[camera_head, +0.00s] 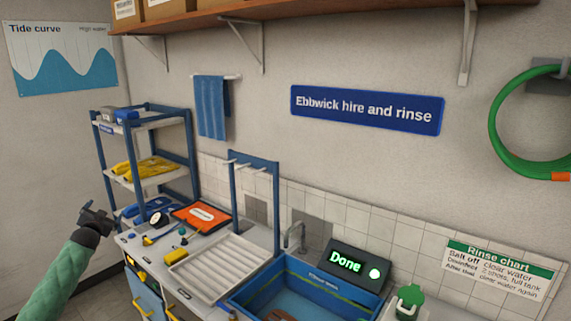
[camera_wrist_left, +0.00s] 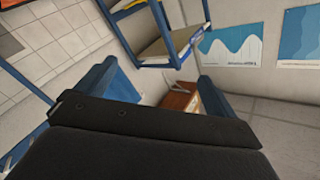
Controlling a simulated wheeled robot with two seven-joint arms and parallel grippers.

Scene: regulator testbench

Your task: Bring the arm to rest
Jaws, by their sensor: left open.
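My left arm comes in from the lower left in a green sleeve (camera_head: 63,276). Its dark left gripper (camera_head: 92,211) is raised left of the bench, in front of the blue shelf rack, and no object shows in it. In the left wrist view its two blue-grey fingers stand apart, with floor and wall between and beyond them. My right gripper is in neither view. A black display (camera_head: 355,265) behind the sink reads "Done" in green, with a lit round spot beside it.
The blue rack (camera_head: 188,150) stands close behind the left gripper. The bench holds a white ribbed tray (camera_head: 217,264), an orange case (camera_head: 200,215), a gauge (camera_head: 157,218) and small tools. A blue sink (camera_head: 238,301) with a tap (camera_head: 294,236) is at the right. Open floor lies left of the bench.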

